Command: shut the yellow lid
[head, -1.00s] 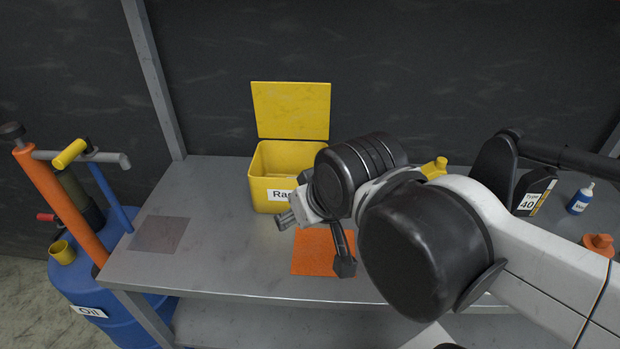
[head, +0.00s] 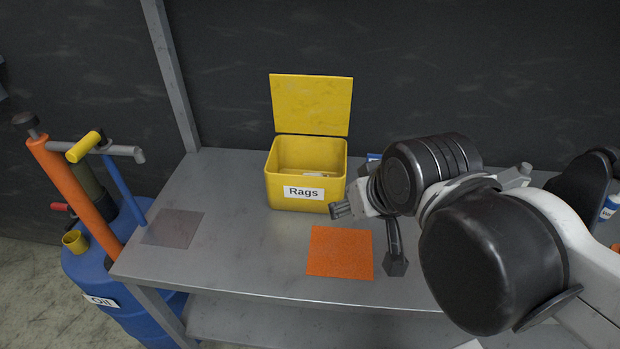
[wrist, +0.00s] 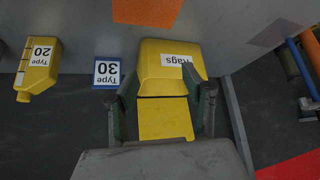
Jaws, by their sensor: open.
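The yellow lid (head: 311,105) stands open and upright at the back of the yellow box labelled "Rags" (head: 277,187). A little pale content shows inside the box. The wrist view shows the lid (wrist: 163,119) and the box (wrist: 150,58) upside down, framed by the fingers. My gripper (head: 370,235) is open, above the table just right of the box's front, apart from the lid. Its two fingers (wrist: 162,95) show spread in the wrist view with nothing between them in their grip.
An orange cloth (head: 340,253) lies in front of the box, and a grey sheet (head: 173,228) lies to the left. A blue oil drum (head: 95,270) with a pump stands left of the table. The wrist view shows yellow (wrist: 38,70) and blue (wrist: 106,72) containers beside the box.

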